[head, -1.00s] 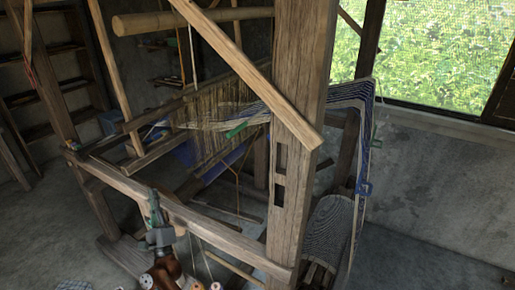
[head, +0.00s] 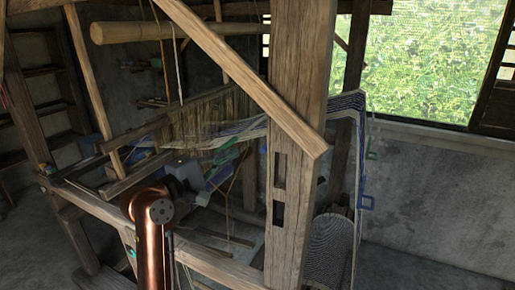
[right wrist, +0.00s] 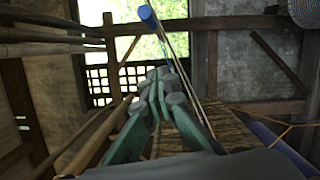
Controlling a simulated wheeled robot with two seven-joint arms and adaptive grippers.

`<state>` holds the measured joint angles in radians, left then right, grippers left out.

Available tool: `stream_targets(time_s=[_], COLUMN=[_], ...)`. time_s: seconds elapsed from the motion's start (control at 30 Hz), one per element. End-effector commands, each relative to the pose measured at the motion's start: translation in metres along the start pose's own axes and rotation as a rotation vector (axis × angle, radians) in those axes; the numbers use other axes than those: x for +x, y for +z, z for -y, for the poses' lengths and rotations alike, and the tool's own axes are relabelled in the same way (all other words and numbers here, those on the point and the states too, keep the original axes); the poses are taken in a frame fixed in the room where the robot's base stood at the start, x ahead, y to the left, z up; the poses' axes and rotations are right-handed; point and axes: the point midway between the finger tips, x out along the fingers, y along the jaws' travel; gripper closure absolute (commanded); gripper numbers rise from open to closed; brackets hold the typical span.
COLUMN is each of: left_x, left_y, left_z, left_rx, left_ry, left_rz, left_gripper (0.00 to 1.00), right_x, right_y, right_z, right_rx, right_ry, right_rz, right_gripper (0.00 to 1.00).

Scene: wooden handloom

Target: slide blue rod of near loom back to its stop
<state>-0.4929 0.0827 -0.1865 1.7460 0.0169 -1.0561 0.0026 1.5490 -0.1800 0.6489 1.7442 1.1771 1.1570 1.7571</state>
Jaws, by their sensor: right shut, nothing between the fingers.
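In the right wrist view a blue rod (right wrist: 150,18) shows its rounded end above my right gripper (right wrist: 160,82). In the head view my right gripper (head: 228,160) is inside the near loom (head: 296,130), by the warp threads. The rod is hard to make out there. My left gripper is not in view.
A thick upright post and a slanting brace (head: 235,70) stand in front of the warp. A low front beam (head: 215,262) crosses below my right arm. A blue bar (right wrist: 282,148) shows at lower right in the wrist view.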

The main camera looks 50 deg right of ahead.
Motion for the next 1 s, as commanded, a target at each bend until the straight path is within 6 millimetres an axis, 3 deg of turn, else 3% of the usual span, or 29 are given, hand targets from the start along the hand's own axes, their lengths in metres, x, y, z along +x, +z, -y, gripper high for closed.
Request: stream_targets(time_s=[0.33,0.6,1.0], left_x=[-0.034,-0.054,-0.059], left_y=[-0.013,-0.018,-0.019], left_z=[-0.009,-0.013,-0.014], left_rx=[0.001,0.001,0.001], left_ry=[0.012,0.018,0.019], left_rz=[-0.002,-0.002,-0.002], left_gripper=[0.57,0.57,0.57], right_x=[0.072,0.077,0.078], right_y=[0.000,0.033,0.039], right_z=[0.002,0.001,0.000], right_rx=[-0.003,-0.003,-0.005], right_ry=[0.000,0.002,0.003], right_rz=[0.003,0.000,0.001], right_gripper=[1.00,1.00,1.00])
